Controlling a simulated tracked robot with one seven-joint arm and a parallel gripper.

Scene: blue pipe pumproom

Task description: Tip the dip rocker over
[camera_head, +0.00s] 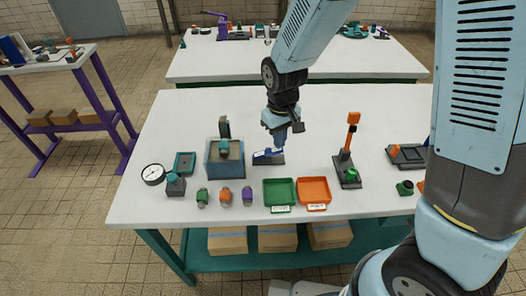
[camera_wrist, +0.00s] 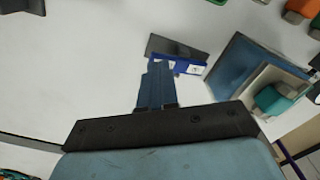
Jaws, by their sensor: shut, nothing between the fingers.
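The rocker is a blue piece with a white mark (camera_head: 265,153) on a dark flat base (camera_head: 277,160), on the white table right of the blue box. In the wrist view the blue rocker (camera_wrist: 192,68) lies just beyond my fingertips, with its dark base (camera_wrist: 172,47) behind it. My gripper (camera_head: 281,143) points down right over the rocker; it also shows in the wrist view (camera_wrist: 158,68). Its blue fingers are together with nothing between them. The fingertips cover part of the rocker, and I cannot tell whether they touch it.
The blue box (camera_head: 224,160) with a teal part on top stands close left of the rocker. Green (camera_head: 279,192) and orange (camera_head: 314,190) trays lie in front. An orange-topped lever (camera_head: 348,150) stands to the right. The table behind the rocker is clear.

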